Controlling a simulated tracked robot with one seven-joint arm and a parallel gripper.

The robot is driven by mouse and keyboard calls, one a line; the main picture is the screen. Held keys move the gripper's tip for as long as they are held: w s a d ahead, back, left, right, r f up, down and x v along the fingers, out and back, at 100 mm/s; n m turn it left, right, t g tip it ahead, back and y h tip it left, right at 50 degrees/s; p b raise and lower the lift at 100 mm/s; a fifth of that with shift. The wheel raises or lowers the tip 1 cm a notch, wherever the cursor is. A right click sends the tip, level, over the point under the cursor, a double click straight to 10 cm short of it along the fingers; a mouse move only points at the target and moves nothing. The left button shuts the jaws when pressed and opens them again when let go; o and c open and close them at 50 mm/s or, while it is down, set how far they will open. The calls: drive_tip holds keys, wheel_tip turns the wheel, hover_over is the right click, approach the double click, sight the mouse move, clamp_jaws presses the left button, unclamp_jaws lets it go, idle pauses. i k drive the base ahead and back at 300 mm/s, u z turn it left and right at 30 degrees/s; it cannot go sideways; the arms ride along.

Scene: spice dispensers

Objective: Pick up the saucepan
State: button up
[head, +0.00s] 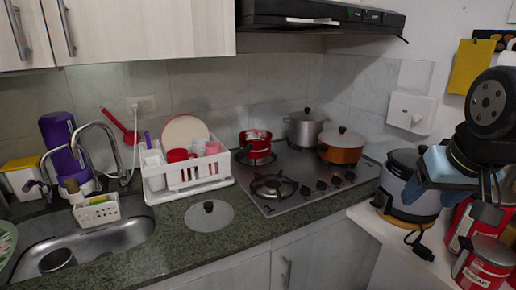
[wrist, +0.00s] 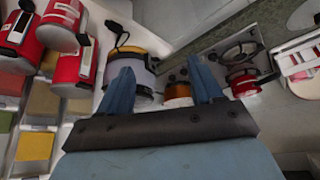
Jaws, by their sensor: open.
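Three pots stand on the steel gas hob: a small red pot (head: 255,145) at the back left, a silver lidded pot (head: 305,128) at the back, and an orange lidded pot (head: 342,147) at the right. I cannot tell for sure which is the saucepan. The red pot (wrist: 244,83) and part of the orange pot (wrist: 178,92) also show in the wrist view. My gripper (head: 412,188) is at the right, in front of the rice cooker and apart from the pots. Its blue fingers (wrist: 163,80) are spread with nothing between them.
A grey rice cooker (head: 400,190) and red canisters (head: 484,264) stand on the white counter at the right. A white dish rack (head: 190,175), a loose lid (head: 209,215) and the sink (head: 110,235) lie left of the hob (head: 310,185). A black hood (head: 320,17) hangs above.

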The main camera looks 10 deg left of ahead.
sight(260, 147)
drive_tip(key=k, duration=1)
drive_tip(key=u, duration=0.8)
drive_tip(key=i, duration=1.55)
drive_tip(key=z, duration=0.2)
